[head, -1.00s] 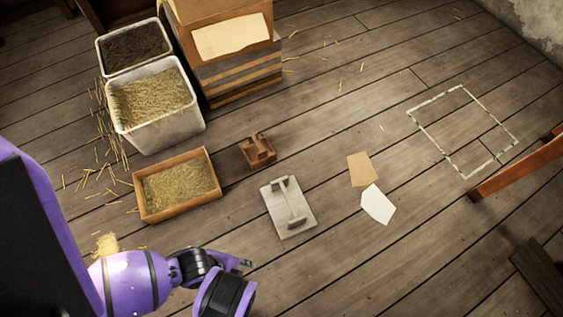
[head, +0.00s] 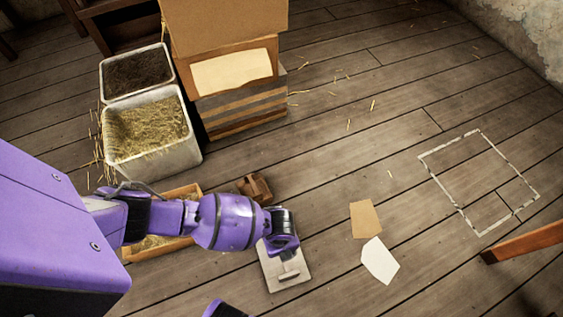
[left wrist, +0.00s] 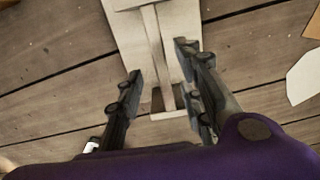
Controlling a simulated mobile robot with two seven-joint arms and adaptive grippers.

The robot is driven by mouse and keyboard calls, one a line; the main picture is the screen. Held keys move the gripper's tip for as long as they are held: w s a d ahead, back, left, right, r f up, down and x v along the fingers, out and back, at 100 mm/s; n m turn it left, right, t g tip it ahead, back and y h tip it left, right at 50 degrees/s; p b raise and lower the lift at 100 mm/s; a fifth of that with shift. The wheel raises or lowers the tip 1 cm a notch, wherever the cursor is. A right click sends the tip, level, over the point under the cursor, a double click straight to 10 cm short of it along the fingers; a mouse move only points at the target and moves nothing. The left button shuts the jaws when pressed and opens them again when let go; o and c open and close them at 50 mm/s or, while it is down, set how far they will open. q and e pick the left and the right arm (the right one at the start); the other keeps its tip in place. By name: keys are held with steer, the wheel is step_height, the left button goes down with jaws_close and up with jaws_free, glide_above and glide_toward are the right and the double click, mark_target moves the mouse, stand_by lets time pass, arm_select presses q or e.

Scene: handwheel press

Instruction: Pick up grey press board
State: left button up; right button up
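The grey press board (head: 289,280) lies flat on the wooden floor in the head view, with a raised handle bar along its middle. My left arm reaches over it and hides its upper part. In the left wrist view the board (left wrist: 128,36) runs down from the top edge. My left gripper (left wrist: 158,72) is open there, one finger on each side of the board's handle. I cannot tell whether the fingers touch the board.
A brown wooden block tool (head: 255,187) lies just above the board. A straw-filled wooden tray (head: 180,192) is partly under my arm. White bins (head: 170,160) and a cardboard box (head: 225,30) stand behind. Brown paper (head: 365,217) and white paper (head: 380,260) lie right; a taped outline (head: 438,183) marks clear floor.

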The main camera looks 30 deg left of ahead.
arm_select(q)
step_height(320, 180, down, 3)
steer(key=shift+f+b, duration=0.2)
steer(key=shift+b, duration=0.65)
steer(key=shift+w+f, duration=0.1)
steer(key=shift+f, duration=0.25)
steer(key=shift+r, duration=0.1)
jaws_close()
arm_select(e)
steer(key=shift+x, duration=1)
